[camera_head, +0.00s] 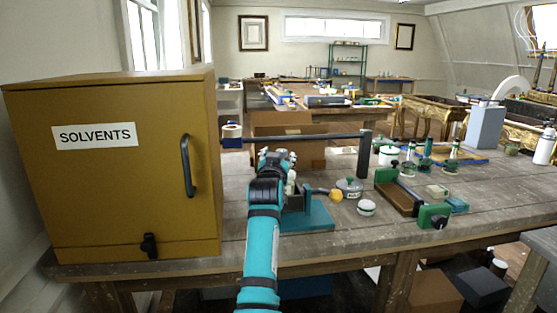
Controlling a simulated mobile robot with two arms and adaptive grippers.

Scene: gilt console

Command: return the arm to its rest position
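One teal and black arm of mine (262,245) rises from the bottom edge, a little left of the middle; I take it for my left arm. Its gripper (276,156) is at the far end, over the workbench, just right of the cabinet. The fingers are small and partly hidden behind the wrist, so I cannot tell whether they are open or shut or hold anything. My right arm and gripper are not in view.
An ochre SOLVENTS cabinet (100,195) stands close on the left. A dark horizontal bar (300,138) runs behind the gripper to a post (364,155). A teal stand (315,218), lidded pot (350,187) and green-ended clamp (398,195) lie right on the workbench (490,205).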

